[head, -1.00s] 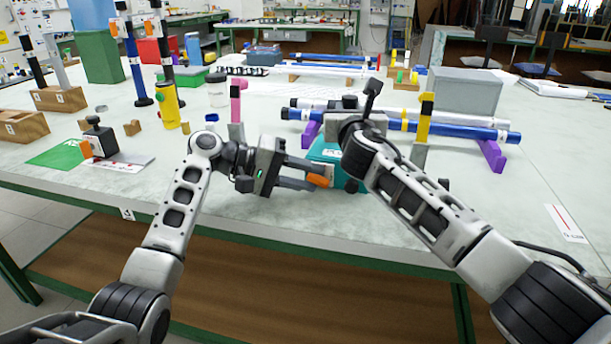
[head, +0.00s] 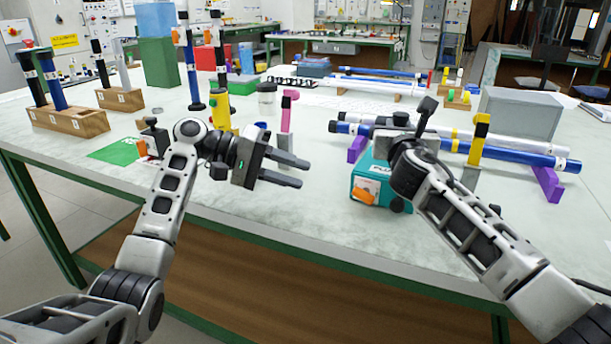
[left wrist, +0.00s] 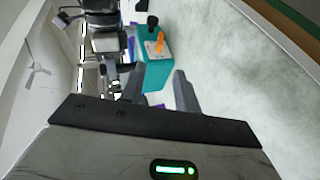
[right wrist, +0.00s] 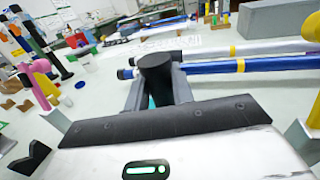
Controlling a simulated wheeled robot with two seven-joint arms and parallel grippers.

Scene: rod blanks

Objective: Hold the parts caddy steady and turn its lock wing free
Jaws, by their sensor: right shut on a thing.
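The parts caddy (head: 377,168) is a teal box standing near the front edge of the table. Its orange lock wing (head: 366,191) is on the front face, beside a white label; it also shows in the left wrist view (left wrist: 160,42). My left gripper (head: 302,173) is open and empty, to the left of the caddy and apart from it. My right gripper (right wrist: 157,85) is over the caddy, shut on its dark round handle (right wrist: 155,65). In the head view my right arm hides the handle and part of the caddy's top.
Blue and white rods (head: 480,148) lie on purple supports behind the caddy. A pink-topped post (head: 287,115) stands behind my left gripper, and a yellow-topped one (head: 479,135) behind my right arm. A grey box (head: 520,113) is at right. The table front between the grippers is clear.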

